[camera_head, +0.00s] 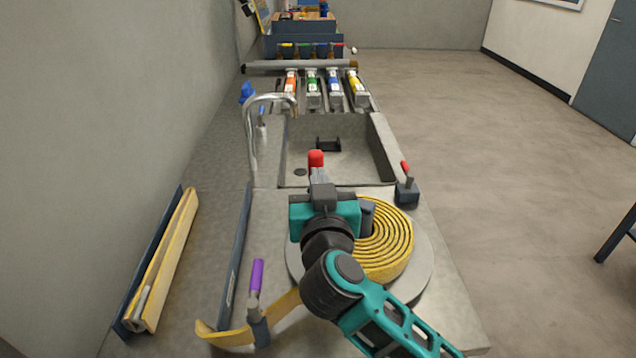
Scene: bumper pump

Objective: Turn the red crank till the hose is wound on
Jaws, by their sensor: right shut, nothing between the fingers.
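The yellow hose (385,247) lies as a flat spiral of several turns on a round grey disc (421,275). Its loose tail (228,338) runs out to the front left. The red crank's knob (316,159) stands upright just beyond my right gripper (319,178), at the disc's far side. The gripper is shut with nothing held. Its fingertips are close to the knob; I cannot tell whether they touch it. The gripper and arm hide the crank's lower part and the disc's left middle. My left gripper is not in view.
A purple-handled post (257,285) stands by the hose tail. A small red lever on a dark block (407,192) stands at the right edge. Beyond are a sink (380,145) and tap (250,130). A yellow and blue trough (165,258) lies left.

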